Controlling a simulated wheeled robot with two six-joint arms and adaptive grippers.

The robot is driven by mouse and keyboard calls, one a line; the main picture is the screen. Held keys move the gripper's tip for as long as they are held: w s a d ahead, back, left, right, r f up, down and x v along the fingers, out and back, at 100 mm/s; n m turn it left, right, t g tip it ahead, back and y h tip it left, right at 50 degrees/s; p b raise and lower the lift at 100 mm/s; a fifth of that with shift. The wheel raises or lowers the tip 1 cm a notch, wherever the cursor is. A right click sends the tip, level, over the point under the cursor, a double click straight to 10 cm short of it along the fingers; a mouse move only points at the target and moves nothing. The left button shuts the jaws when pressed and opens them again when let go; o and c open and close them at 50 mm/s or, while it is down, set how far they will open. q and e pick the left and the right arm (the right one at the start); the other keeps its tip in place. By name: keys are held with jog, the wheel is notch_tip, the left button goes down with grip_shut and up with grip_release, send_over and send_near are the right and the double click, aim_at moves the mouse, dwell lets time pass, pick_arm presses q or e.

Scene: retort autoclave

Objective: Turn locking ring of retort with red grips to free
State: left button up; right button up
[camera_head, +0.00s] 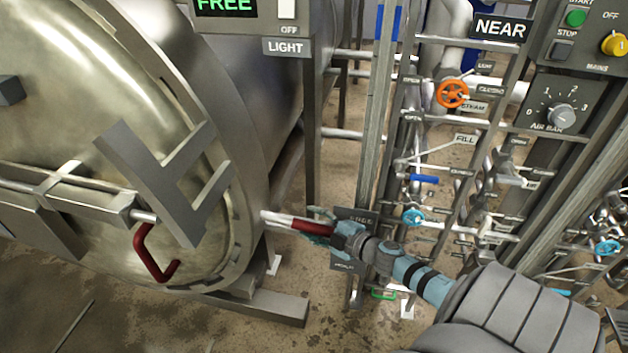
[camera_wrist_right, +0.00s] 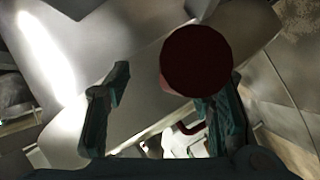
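The retort's round metal door (camera_head: 75,120) fills the left of the head view, with the thick locking ring (camera_head: 225,75) around its edge. A rod with a red grip (camera_head: 311,226) sticks out from the ring's right side. My right gripper (camera_head: 318,232) is at the free end of this grip. In the right wrist view, the grip's round red end (camera_wrist_right: 195,61) lies between the open fingers (camera_wrist_right: 172,95), close to the right finger. A clear gap shows on the left finger's side. My left gripper is not in view.
A bent red handle (camera_head: 150,256) is on the door's front. A green FREE display (camera_head: 224,6) hangs above. A pipe rack with an orange handwheel (camera_head: 453,94) and blue valves stands right of the retort, close to my right arm. Bare floor shows at lower left.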

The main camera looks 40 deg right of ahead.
jog(key=shift+s+a, duration=0.1)
jog(key=shift+a, duration=0.1)
jog(key=shift+f, duration=0.1)
jog(key=a+v, duration=0.1)
jog(key=v, duration=0.6)
jog(key=shift+s+d, duration=0.25)
jog(key=shift+d, duration=0.3)
